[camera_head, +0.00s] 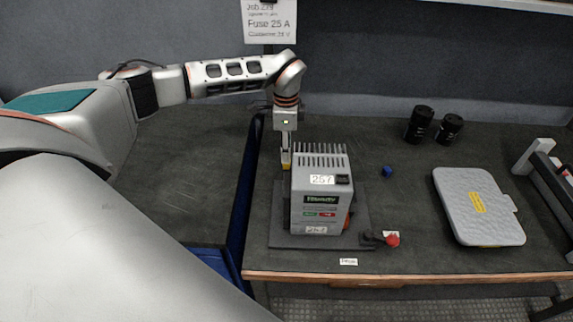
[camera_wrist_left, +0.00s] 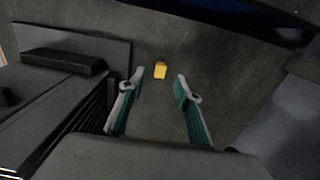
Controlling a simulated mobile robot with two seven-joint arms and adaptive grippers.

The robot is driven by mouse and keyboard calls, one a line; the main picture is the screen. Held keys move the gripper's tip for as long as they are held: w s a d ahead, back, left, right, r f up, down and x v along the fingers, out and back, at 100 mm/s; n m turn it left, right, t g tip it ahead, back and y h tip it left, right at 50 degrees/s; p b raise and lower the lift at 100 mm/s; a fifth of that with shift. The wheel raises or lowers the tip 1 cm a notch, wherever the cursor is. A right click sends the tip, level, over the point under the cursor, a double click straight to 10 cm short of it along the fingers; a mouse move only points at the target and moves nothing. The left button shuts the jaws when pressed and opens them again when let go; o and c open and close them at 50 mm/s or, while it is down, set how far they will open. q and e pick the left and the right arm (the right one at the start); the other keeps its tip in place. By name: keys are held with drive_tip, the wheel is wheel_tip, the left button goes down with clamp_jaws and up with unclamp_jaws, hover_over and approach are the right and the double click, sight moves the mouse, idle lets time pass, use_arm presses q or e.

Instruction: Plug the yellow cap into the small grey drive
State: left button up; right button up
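The small grey drive (camera_head: 320,205), a box with top fins and a 257 label, stands upright on a dark plate. Its dark finned side fills the left of the left wrist view (camera_wrist_left: 45,115). The yellow cap (camera_wrist_left: 161,68) lies on the dark table top, just beyond and between the fingertips. In the head view a bit of yellow (camera_head: 286,166) shows at the fingertips. My left gripper (camera_head: 286,158) points down behind the drive's left rear corner. In the left wrist view its fingers (camera_wrist_left: 160,85) are apart with nothing between them. My right gripper is not in view.
A small blue piece (camera_head: 387,171) lies right of the drive. A red knob (camera_head: 393,240) is at the plate's front right. The dark table's left edge is close to my gripper.

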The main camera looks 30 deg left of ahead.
sight(286, 165)
use_arm(q)
drive_tip(key=shift+a+f, duration=0.1)
drive_tip(key=shift+f, duration=2.5)
drive_tip(key=c, duration=0.9)
